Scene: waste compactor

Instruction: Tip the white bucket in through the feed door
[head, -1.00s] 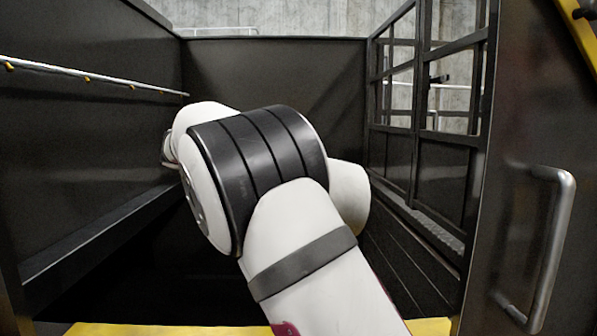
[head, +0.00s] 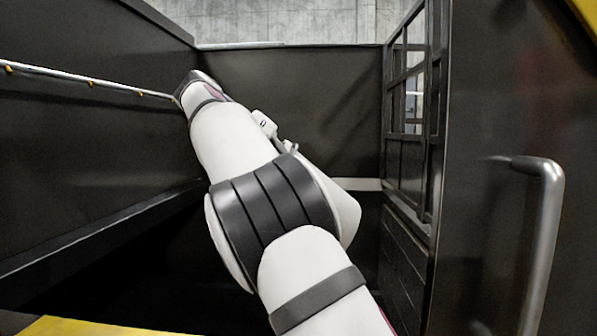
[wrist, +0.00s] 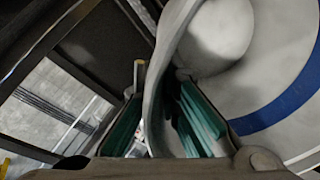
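The white bucket (wrist: 268,70) fills the right of the wrist view, close up, with a curved blue band. Its pale rim runs down between the teal pads of my gripper (wrist: 165,125), which is shut on it. A rounded white shape (wrist: 215,35) shows at the top of that view; I cannot tell whether it is in the bucket. In the head view my arm reaches into the dark feed opening and hides the gripper and most or all of the bucket. The feed door (head: 480,215) stands open on the right, with a grey bar handle (head: 545,235).
Dark walls (head: 290,100) enclose the opening on the left, back and right. A thin rail (head: 90,80) runs along the left wall. A barred window frame (head: 410,90) is at the right. A yellow sill (head: 90,327) crosses the bottom. The wrist view shows grey floor (wrist: 50,105) at left.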

